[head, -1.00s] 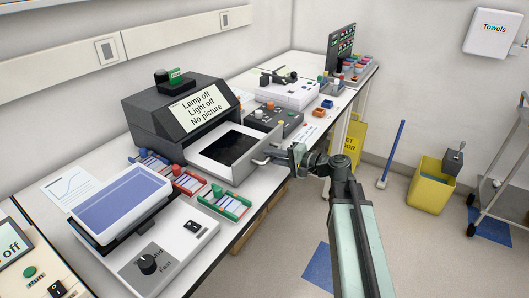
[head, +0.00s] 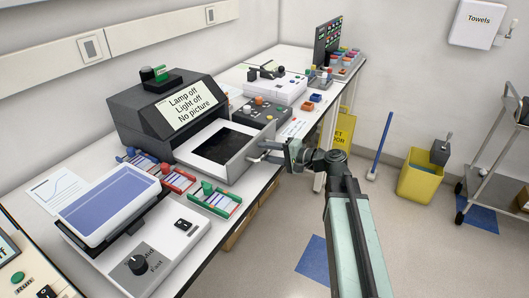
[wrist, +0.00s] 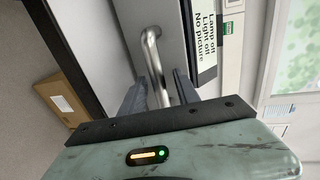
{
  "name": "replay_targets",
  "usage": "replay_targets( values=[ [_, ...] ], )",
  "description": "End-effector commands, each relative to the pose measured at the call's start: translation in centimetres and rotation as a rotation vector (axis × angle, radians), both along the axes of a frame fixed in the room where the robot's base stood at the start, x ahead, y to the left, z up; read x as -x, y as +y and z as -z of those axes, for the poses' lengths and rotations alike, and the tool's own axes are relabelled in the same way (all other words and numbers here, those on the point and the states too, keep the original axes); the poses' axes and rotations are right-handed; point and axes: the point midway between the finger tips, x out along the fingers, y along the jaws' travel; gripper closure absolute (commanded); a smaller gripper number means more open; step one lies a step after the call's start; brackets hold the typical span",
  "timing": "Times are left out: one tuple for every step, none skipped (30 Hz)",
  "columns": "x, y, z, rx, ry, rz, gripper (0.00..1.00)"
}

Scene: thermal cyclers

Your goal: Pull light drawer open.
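The light drawer (head: 234,168) is a pale, open-topped tray with a black plate (head: 226,145) inside. It stands well out from the front of the dark grey imager (head: 140,112), whose sign reads "Lamp off, Light off, No picture". My gripper (head: 262,151) is at the drawer's front. In the wrist view the metal bar handle (wrist: 154,58) runs between the two dark fingers (wrist: 160,92), which look shut on it. The exact contact at the fingertips is hard to see.
Slide racks (head: 176,178) and a device with a blue-topped tray (head: 117,202) stand left of the drawer. A control box (head: 262,113) is behind it on the bench. A yellow bucket (head: 419,180) and a cart (head: 492,165) stand on the floor at right.

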Motion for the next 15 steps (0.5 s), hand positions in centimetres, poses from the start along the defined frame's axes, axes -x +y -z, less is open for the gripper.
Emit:
replay_targets(
  values=[
    [0.2, -0.3, -0.1, 0.000, 0.000, 0.001, 0.62],
    [0.4, -0.6, -0.2, 0.000, 0.000, 0.002, 0.62],
    [0.8, -1.2, -0.4, 0.000, -0.001, 0.003, 0.62],
    [1.1, -1.6, -0.6, 0.000, -0.001, 0.003, 0.62],
    [1.5, -2.1, -0.7, 0.000, -0.001, 0.004, 0.62],
    [1.9, -2.8, -0.9, 0.001, -0.001, 0.005, 0.62],
    [2.3, -3.3, -1.1, 0.000, -0.001, 0.003, 0.62],
    [2.6, -3.7, -1.2, 0.000, -0.001, 0.003, 0.62],
    [3.0, -4.3, -1.3, 0.000, 0.000, 0.004, 0.62],
    [3.3, -4.7, -1.4, 0.000, 0.000, 0.003, 0.62],
    [3.5, -5.1, -1.5, 0.000, 0.000, 0.003, 0.62],
    [3.7, -5.5, -1.6, 0.000, 0.000, 0.003, 0.62],
    [3.9, -5.8, -1.6, 0.000, -0.001, 0.003, 0.62],
    [4.0, -5.9, -1.6, -0.001, -0.001, 0.002, 0.62],
    [4.2, -6.1, -1.7, -0.001, -0.001, 0.001, 0.62]
  ],
)
